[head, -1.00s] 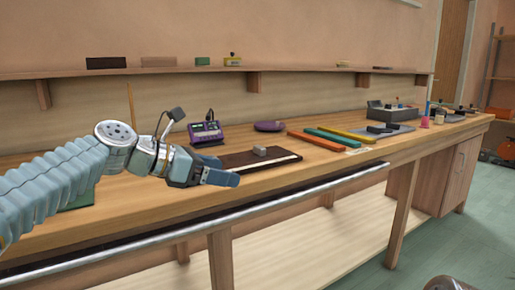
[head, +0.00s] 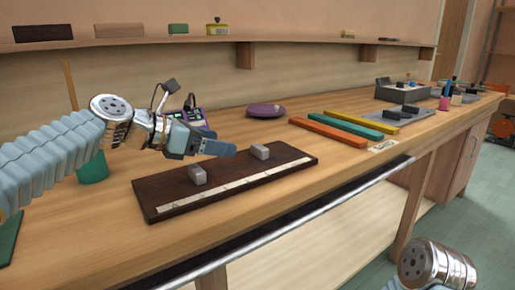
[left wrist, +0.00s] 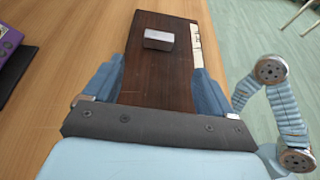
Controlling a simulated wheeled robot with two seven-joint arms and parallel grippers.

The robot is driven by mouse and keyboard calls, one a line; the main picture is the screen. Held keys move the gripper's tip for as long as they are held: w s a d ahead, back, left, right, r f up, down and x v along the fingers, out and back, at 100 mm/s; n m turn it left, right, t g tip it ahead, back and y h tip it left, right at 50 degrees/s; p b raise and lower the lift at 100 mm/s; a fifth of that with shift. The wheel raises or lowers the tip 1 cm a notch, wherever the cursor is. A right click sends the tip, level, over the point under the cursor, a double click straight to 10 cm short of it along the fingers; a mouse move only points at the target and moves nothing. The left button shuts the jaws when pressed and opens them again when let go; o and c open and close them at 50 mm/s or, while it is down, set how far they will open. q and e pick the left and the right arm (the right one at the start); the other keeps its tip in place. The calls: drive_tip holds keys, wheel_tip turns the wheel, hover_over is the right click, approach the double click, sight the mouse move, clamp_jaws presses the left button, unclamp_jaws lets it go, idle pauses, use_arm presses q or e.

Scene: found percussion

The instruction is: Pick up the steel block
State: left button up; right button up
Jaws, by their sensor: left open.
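Two small grey steel blocks sit on a dark wooden board with a pale marked strip (head: 160,210). The left block (head: 197,174) is near the board's left part, and the right block (head: 260,151) is farther along it. My left gripper (head: 222,149) is open and empty, above the board's back edge, with its fingers pointing right. In the left wrist view one grey block (left wrist: 159,39) lies ahead, beyond the open fingers (left wrist: 155,85); the other block is not visible there. My right gripper is out of view; only part of my right arm shows.
Behind the board are a purple device (head: 190,116) and a purple dish (head: 266,110). Orange (head: 328,134), teal (head: 344,125) and yellow (head: 362,121) bars lie to the right. A green cup-like object (head: 92,168) stands left. The bench front has a metal rail.

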sight(256, 148)
use_arm(q)
drive_tip(key=x, duration=1)
drive_tip(key=shift+w+d, duration=0.25)
drive_tip(key=shift+w, duration=0.05)
drive_tip(key=shift+c, duration=0.4)
drive_tip(key=c, duration=1.2)
